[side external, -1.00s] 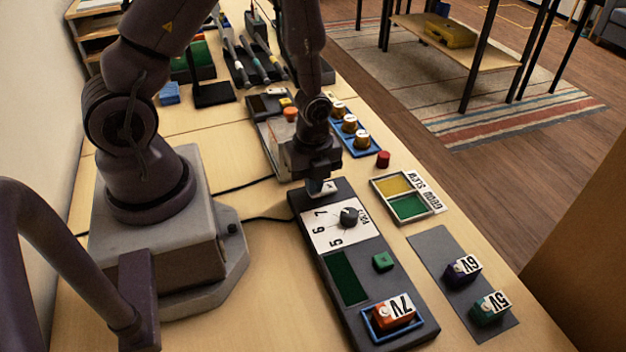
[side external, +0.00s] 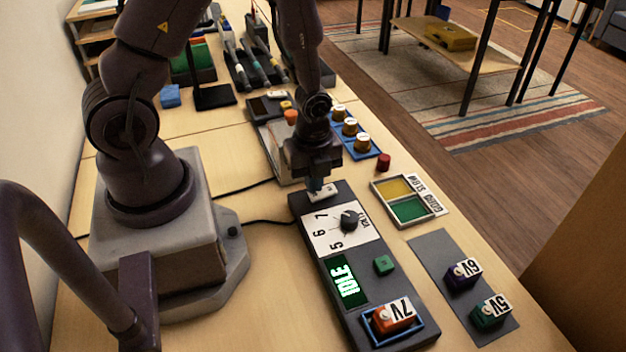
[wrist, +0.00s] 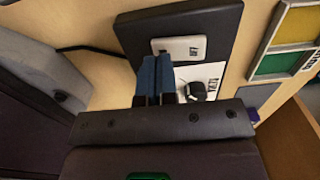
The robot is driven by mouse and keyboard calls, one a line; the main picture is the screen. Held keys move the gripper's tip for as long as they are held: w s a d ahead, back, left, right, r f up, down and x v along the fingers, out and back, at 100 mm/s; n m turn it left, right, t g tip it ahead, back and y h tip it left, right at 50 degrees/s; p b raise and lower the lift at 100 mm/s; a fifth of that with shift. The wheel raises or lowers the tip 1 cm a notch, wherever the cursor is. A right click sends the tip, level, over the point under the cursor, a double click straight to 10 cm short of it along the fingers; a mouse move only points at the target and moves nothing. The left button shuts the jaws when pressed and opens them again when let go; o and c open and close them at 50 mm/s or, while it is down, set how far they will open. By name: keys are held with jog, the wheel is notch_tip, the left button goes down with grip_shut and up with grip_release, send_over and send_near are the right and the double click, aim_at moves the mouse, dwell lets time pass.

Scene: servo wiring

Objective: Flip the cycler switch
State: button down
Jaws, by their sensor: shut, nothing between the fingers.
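The cycler (side external: 375,262) is a dark grey box with a white dial plate, a black knob (side external: 349,218), a green button (side external: 384,264) and a lit display (side external: 346,281) reading IDLE. Its white switch (side external: 322,192) sits at the far end; it also shows in the wrist view (wrist: 184,47). My gripper (side external: 317,184) is shut and empty, its blue fingertips (wrist: 156,62) right at the switch. I cannot tell whether they touch it. An orange 7V servo (side external: 393,317) sits in the blue-framed bay at the near end.
A purple 6V servo (side external: 463,273) and a green 5V servo (side external: 489,311) stand on a grey mat to the right. A yellow and green sorting tray (side external: 409,199) and a red cap (side external: 383,161) lie right of the cycler. Gold-topped parts (side external: 350,127) stand in a blue rack behind.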

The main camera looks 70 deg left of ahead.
notch_tip(320, 180, up, 14)
jog(key=s, duration=0.2)
dwell(0.5)
